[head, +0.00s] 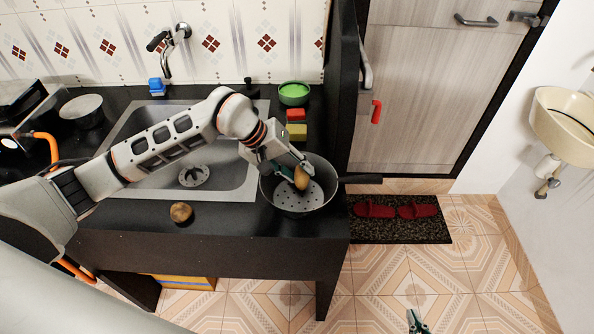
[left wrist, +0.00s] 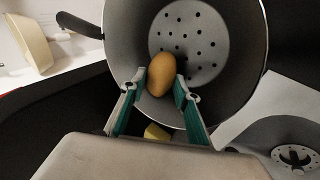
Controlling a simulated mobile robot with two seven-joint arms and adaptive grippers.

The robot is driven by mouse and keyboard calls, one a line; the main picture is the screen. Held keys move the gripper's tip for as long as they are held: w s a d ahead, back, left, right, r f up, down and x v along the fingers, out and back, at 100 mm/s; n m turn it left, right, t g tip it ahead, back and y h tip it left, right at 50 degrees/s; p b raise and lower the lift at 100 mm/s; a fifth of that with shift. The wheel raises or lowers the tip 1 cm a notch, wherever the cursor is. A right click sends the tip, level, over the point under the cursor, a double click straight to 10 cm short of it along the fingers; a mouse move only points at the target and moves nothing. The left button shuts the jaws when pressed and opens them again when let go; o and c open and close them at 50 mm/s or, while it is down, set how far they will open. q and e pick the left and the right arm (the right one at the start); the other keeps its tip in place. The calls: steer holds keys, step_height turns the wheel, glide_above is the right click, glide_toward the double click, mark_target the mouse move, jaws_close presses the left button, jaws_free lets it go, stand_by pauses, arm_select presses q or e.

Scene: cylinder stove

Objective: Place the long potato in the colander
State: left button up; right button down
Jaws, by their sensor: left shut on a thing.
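My left gripper (head: 283,170) is shut on the long potato (head: 301,178) and holds it over the colander. The long potato (left wrist: 162,74) is brown and smooth, pinched between the two fingertips of my left gripper (left wrist: 162,85) in the left wrist view. The colander (head: 290,205) is a grey pan with a perforated bottom and a dark handle pointing right. It stands at the counter's right end. I cannot tell whether the potato touches the colander's bottom. A second, rounder potato (head: 181,212) lies on the counter's front edge. My right gripper (head: 414,320) shows only partly at the bottom edge.
A steel sink (head: 235,178) is left of the colander. A green bowl (head: 293,92), a red block (head: 296,114) and a yellow block (head: 297,131) stand behind it. A dark panel (head: 340,90) rises at the counter's right. The front counter strip is mostly clear.

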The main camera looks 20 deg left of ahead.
arm_select(q)
steer(key=shift+f, duration=0.3)
steer(key=shift+f+b, duration=0.4)
steer(key=shift+f, duration=0.1)
steer(key=shift+f, duration=0.1)
steer(key=o, duration=1)
steer(key=shift+f, duration=0.1)
